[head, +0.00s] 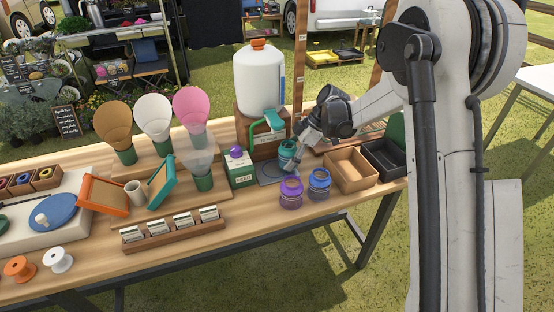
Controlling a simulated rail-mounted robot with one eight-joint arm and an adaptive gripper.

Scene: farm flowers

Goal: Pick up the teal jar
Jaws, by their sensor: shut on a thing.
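The teal jar (286,154) stands at the back right of the wooden table, over a dark grey mat, just right of a green and white box. My gripper (297,147) reaches in from the right and is shut on the teal jar near its upper right side. The fingers are small here and partly merge with the jar. I cannot tell whether the jar's base touches the mat. A purple jar (291,192) and a blue jar (319,183) stand in front, apart from my gripper.
A white jug (260,79) with an orange cap stands on a wooden block behind the teal jar. A green and white box (241,169) is close on the left. A wooden tray (351,181) and a black tray (372,150) lie to the right. The front table edge is clear.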

